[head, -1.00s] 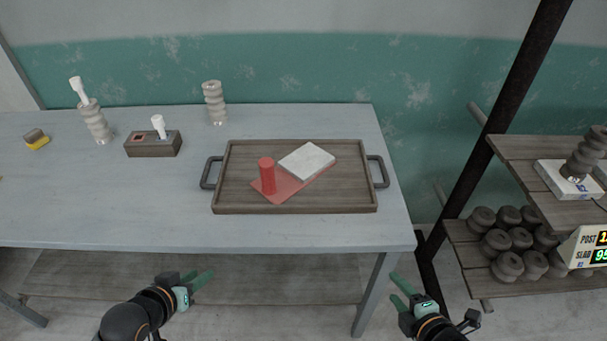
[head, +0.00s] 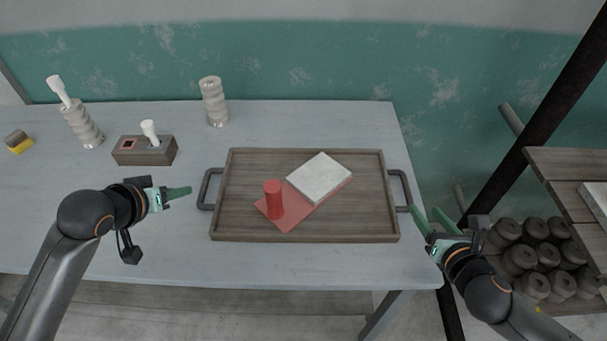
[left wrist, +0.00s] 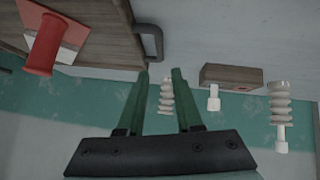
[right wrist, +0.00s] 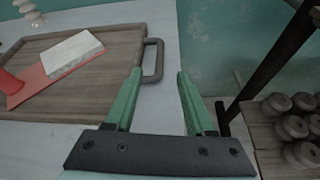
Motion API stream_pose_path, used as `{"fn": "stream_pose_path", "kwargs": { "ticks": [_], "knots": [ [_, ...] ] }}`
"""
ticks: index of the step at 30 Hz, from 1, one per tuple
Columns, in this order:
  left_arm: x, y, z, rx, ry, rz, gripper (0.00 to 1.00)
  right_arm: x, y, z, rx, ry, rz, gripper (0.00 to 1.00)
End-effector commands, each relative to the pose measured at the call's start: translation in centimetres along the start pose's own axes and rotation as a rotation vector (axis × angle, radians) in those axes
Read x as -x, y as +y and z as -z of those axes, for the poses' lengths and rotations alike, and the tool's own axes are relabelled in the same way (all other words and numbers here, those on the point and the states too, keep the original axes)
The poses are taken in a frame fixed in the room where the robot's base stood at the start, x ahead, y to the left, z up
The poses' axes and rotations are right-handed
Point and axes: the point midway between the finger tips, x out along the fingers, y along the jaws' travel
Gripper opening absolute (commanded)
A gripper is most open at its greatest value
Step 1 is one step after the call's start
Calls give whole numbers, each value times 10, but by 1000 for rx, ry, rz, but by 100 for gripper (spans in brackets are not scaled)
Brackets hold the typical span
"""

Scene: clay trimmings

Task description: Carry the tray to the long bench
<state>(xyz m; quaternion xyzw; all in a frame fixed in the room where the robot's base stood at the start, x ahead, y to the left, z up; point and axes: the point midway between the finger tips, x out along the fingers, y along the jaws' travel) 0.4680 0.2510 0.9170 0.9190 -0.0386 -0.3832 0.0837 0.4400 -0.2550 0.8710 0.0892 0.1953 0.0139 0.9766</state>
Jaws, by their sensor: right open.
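The wooden tray (head: 330,231) lies flat on the grey table, with a dark handle at each end.
The grey table (head: 300,268) also bears ribbed posts (head: 213,101), a small wooden block with a white peg (head: 145,150) and a sponge (head: 18,142) at the left. A shelf rack (head: 572,180) with dark ribbed pieces stands at the right. The table's front is clear.

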Motion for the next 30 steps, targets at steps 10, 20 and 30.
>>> {"fn": "stream_pose_path", "kwargs": {
  "ticks": [10,20,30],
  "knots": [
    [-1,0,0,0,-1,0,35,0,0,1,-3,1,0,55],
    [-35,0,-1,3,-2,-1,35,-35,0,0,-7,-1,1,55],
    [-94,0,0,2,-2,0,35,-94,0,0,-6,0,1,55]
  ]
}}
